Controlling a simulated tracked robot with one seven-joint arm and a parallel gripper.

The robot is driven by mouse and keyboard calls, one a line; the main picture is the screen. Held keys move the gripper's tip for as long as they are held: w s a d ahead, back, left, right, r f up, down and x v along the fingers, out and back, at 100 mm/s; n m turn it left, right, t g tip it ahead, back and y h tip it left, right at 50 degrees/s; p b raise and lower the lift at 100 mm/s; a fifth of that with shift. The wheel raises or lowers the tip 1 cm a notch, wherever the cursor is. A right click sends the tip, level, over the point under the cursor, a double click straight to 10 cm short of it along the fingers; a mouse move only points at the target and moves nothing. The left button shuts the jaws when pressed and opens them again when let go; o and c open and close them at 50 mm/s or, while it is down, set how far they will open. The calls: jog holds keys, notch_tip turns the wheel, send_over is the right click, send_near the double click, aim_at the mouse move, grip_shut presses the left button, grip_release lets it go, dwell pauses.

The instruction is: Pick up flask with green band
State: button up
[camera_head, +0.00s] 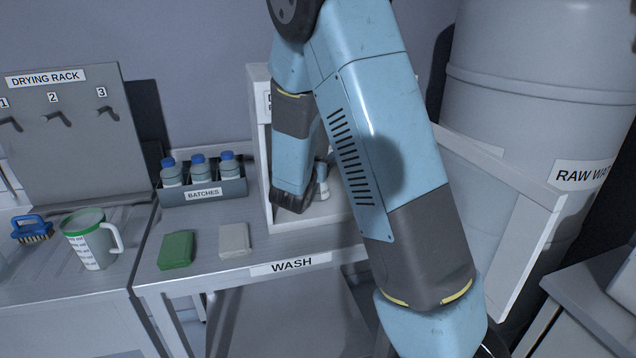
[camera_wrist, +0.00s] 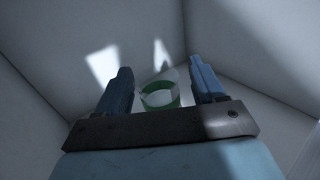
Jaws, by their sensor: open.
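The flask with the green band (camera_wrist: 160,97) shows in the wrist view between the two blue fingers of my gripper (camera_wrist: 160,70). Its round green band and pale body are visible, and its lower part is hidden behind my gripper's dark crosspiece. The fingers are open, one on each side of the flask, and I cannot tell whether either touches it. In the head view my gripper (camera_head: 308,190) is low inside a white-walled box (camera_head: 262,150) on the wash bench. A small pale flask-like shape (camera_head: 322,184) shows beside it; its band cannot be made out there.
Pale walls (camera_wrist: 225,30) close in around my gripper. Left of the box stand a batches tray (camera_head: 203,194) with blue-capped bottles, a green sponge (camera_head: 177,250), a white block (camera_head: 234,240), a green-rimmed jug (camera_head: 90,240) and a brush (camera_head: 33,230). A large tank (camera_head: 535,90) stands right.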

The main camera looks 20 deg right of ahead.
jog(key=shift+w, duration=0.15)
jog(key=shift+c, duration=0.2)
grip_shut()
dwell(0.3)
